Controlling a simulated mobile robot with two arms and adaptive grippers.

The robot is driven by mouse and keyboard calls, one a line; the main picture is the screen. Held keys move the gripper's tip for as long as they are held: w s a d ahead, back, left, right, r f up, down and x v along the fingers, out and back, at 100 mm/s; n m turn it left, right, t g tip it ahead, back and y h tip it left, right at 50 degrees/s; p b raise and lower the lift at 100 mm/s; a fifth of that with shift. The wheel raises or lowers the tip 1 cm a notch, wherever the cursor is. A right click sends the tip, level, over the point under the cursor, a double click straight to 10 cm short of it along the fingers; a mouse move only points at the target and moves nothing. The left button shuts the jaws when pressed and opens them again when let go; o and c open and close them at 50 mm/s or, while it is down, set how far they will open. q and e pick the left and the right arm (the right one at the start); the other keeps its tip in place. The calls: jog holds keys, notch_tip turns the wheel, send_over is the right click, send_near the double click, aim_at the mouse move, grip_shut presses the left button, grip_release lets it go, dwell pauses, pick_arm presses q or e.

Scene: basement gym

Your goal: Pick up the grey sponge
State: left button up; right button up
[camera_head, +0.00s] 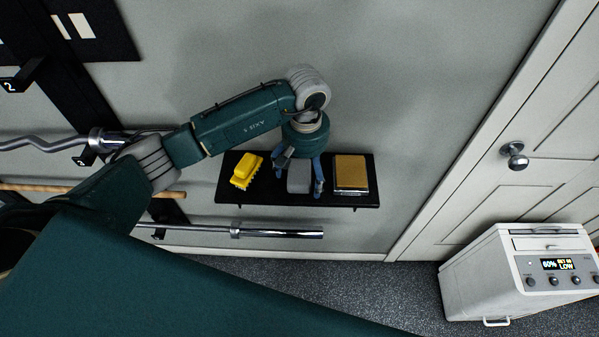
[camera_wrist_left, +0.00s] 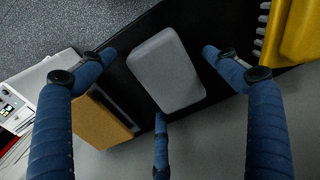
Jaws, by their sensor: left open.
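The grey sponge (camera_head: 299,179) lies on a black wall shelf (camera_head: 230,193), between a yellow brush and a tan-topped block. In the left wrist view the sponge (camera_wrist_left: 166,72) is a light grey rounded block near the middle. My left gripper (camera_head: 304,188) is over the shelf with its blue fingers spread on either side of the sponge. In the left wrist view the fingers (camera_wrist_left: 160,85) stand apart around it, with gaps visible, and nothing is gripped. The gripper body hides part of the shelf behind the sponge. My right gripper is not in view.
The yellow brush (camera_head: 246,171) sits left of the sponge and the tan-topped block (camera_head: 351,174) close on its right. Barbells (camera_head: 275,233) hang on the wall at left and below the shelf. A white machine (camera_head: 520,272) stands by the door (camera_head: 540,150).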

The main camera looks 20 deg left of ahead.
pick_arm(q)
jog(key=c, duration=1.1)
jog(key=shift+r, duration=0.1)
jog(key=shift+r+b, duration=0.3)
jog(key=shift+r, duration=0.2)
notch_tip(320, 180, up, 10)
jog(key=b, duration=0.4)
notch_tip(320, 180, up, 7)
send_over(305, 170)
jog(key=shift+s+r+b, duration=0.2)
jog(key=shift+r+b, duration=0.1)
jog(key=shift+r, duration=0.65)
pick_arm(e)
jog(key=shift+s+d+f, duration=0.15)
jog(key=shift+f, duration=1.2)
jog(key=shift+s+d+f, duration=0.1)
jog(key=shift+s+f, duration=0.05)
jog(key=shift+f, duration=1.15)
pick_arm(q)
jog(key=shift+o, duration=0.6)
